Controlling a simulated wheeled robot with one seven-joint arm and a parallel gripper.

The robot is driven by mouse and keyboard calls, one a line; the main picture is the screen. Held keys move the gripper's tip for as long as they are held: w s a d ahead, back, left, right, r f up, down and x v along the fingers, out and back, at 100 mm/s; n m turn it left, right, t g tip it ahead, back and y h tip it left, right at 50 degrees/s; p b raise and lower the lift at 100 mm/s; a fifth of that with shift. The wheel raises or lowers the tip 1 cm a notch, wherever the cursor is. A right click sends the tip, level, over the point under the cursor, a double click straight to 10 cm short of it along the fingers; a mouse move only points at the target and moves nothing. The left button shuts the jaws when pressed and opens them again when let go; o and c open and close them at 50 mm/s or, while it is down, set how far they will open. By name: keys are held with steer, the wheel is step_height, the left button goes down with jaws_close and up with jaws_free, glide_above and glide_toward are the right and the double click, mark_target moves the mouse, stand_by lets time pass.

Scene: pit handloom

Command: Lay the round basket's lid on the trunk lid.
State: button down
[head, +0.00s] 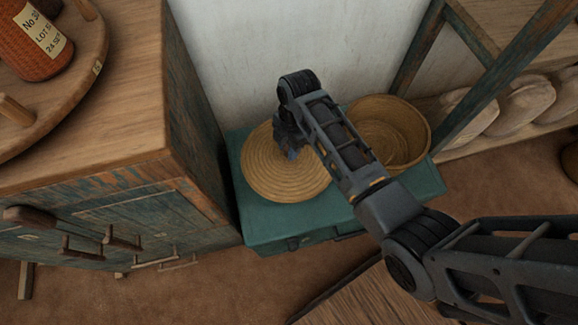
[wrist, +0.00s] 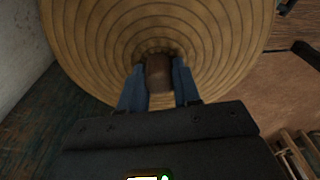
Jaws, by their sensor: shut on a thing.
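The round basket's lid (head: 262,178) is a coiled straw disc over the left part of the green trunk lid (head: 330,210). I cannot tell whether it touches the trunk lid. My gripper (head: 291,153) is above the lid, partly hidden by my own arm in the head view. In the wrist view my gripper (wrist: 159,85) has its two blue fingers shut on the lid's brown knob (wrist: 158,72), and the lid's coils (wrist: 100,40) spread around it. The open round basket (head: 408,128) stands on the right part of the trunk, to the right of the lid.
A worn wooden cabinet (head: 190,110) stands close on the left, with a round board (head: 75,75) and an orange spool (head: 32,45) on top. A white wall (head: 230,50) is behind. Wooden frame posts (head: 500,85) and pale bundles (head: 525,105) are at right.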

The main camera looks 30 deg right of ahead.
step_height(320, 180, down, 8)
steer(key=shift+f+b, duration=0.25)
steer(key=shift+b, duration=0.45)
steer(key=shift+f, duration=0.1)
steer(key=c, duration=0.8)
jaws_free()
steer(key=r, duration=0.4)
steer(key=d+r+p, duration=0.1)
steer(key=r, duration=0.3)
steer(key=r+p, duration=0.1)
steer(key=r, duration=0.3)
steer(key=shift+d, duration=0.2)
